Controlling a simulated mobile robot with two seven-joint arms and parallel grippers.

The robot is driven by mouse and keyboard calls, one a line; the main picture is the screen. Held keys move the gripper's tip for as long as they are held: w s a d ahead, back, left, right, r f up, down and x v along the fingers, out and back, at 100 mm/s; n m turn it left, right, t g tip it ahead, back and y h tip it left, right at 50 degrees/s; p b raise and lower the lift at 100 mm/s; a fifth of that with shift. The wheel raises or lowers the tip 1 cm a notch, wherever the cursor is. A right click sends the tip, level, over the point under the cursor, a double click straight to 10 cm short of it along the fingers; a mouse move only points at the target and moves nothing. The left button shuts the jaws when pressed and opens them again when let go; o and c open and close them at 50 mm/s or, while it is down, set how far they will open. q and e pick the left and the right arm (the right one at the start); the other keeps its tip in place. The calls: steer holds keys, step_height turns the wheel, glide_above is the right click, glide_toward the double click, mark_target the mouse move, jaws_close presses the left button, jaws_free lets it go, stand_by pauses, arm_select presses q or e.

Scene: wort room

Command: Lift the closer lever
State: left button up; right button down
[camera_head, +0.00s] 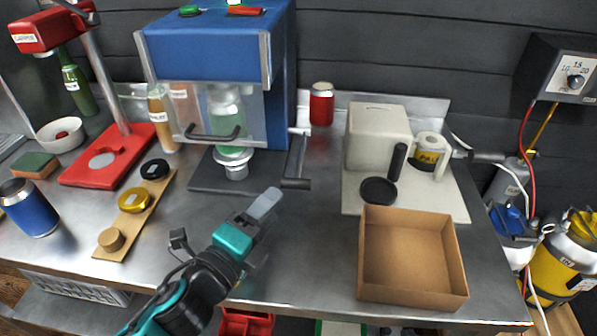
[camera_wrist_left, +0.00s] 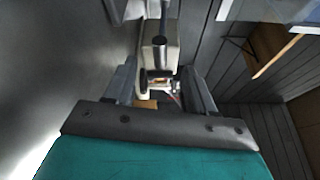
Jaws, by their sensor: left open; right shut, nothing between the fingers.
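The closer, a blue machine (camera_head: 215,55) with a clear front guard and black handle, stands at the back of the steel bench. Its dark grey lever (camera_head: 294,160) hangs low on its right side, with a thick grip (camera_head: 295,184) at the bottom. My left gripper (camera_head: 264,205) is just in front and left of the grip, apart from it, and it is open and empty. In the left wrist view, a dark cylinder that appears to be the grip (camera_wrist_left: 160,52) lies ahead, beyond the open left gripper (camera_wrist_left: 160,85). My right gripper is not in view.
An open cardboard box (camera_head: 412,255) stands at the right front, with a beige machine (camera_head: 377,138) behind it. A red capper (camera_head: 105,155), a wooden strip with caps (camera_head: 125,225) and a blue can (camera_head: 30,210) are at left. Bare bench lies between lever and box.

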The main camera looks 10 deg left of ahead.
mark_target(297, 173)
arm_select(q)
steer(key=x, duration=1)
steer(key=shift+w+p, duration=0.25)
steer(key=shift+p, duration=0.05)
jaws_close()
